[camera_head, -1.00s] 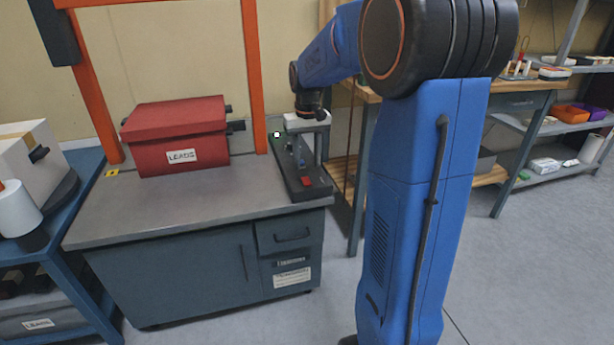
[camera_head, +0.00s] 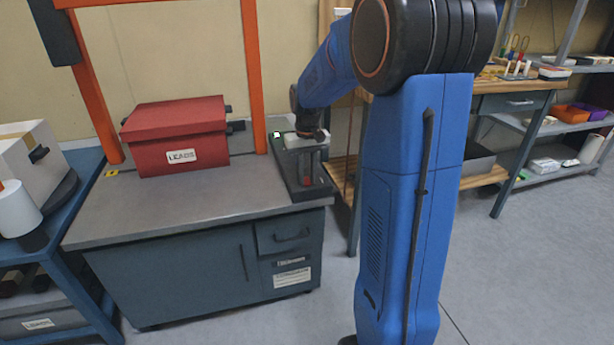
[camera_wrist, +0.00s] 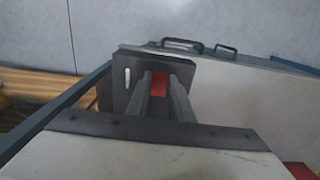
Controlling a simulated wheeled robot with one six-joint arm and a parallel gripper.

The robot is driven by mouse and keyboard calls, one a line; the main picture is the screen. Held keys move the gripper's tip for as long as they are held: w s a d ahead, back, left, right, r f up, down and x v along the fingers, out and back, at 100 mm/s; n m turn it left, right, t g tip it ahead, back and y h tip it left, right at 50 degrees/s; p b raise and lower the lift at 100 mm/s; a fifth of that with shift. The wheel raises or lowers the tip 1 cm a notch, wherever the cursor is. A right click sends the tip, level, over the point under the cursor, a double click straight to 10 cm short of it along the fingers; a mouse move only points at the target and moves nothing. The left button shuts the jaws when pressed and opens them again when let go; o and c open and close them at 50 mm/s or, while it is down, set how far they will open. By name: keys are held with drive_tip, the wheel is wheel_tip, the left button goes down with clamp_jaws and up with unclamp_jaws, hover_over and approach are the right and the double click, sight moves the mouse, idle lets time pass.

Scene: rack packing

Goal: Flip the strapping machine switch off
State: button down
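The strapping machine (camera_head: 190,203) is a grey-topped cabinet with an orange arch (camera_head: 253,75). My gripper (camera_head: 307,175) points down over the near end of the panel. The wrist view shows its two grey fingers (camera_wrist: 163,92) close together. Whether they touch the switch, or have a gap, I cannot tell.
A red box labelled LEADS (camera_head: 175,135) sits on the cabinet top, left of the panel. A blue cart (camera_head: 75,250) stands at the left. A wooden bench (camera_head: 525,85) and shelves (camera_head: 560,165) stand at the right. The cabinet top's front is clear.

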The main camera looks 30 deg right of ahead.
drive_tip(key=shift+w+d+g+y, duration=0.1)
drive_tip(key=shift+w+g+y, duration=0.1)
drive_tip(key=shift+g, duration=0.5)
drive_tip(key=shift+w+d+g+y, duration=0.1)
drive_tip(key=shift+w+g+y, duration=0.1)
drive_tip(key=shift+g, duration=0.5)
drive_tip(key=c, duration=1.6)
unclamp_jaws()
drive_tip(key=shift+o, duration=0.2)
drive_tip(key=shift+r, duration=0.1)
drive_tip(key=v, duration=1.7)
drive_tip(key=shift+w+r, duration=0.1)
